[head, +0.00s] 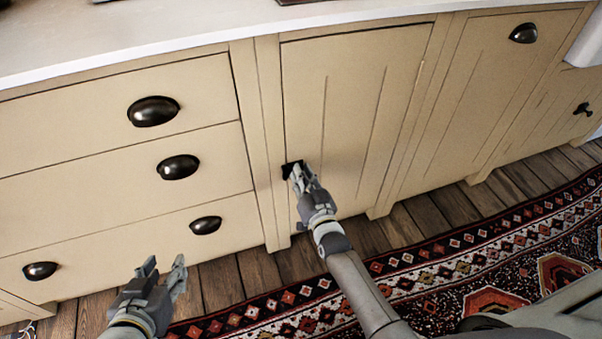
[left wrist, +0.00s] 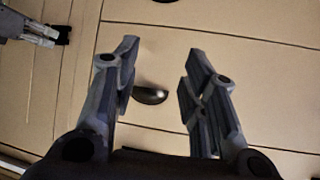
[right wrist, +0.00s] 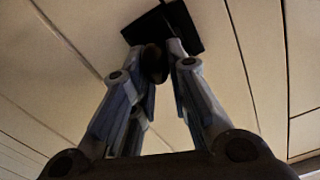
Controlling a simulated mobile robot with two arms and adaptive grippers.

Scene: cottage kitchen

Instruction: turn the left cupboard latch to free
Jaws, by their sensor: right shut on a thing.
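The left cupboard latch (head: 288,169) is a small black piece on the cream cupboard door (head: 355,90), at the door's left edge. In the right wrist view its dark plate (right wrist: 185,25) lies flat on the door, with a dark rounded part (right wrist: 154,64) between my fingers. My right gripper (head: 300,176) is at the latch, its fingers closed on it; the fingers hide part of the latch. My left gripper (head: 161,272) is open and empty, low in front of the drawers. In the left wrist view its fingers (left wrist: 158,75) stand wide apart.
Drawers with black cup handles (head: 153,111) are left of the door. A cup handle (head: 523,33) and a second black latch (head: 583,109) are on the right. A white worktop (head: 130,40) runs above. A patterned rug (head: 430,263) covers the wooden floor.

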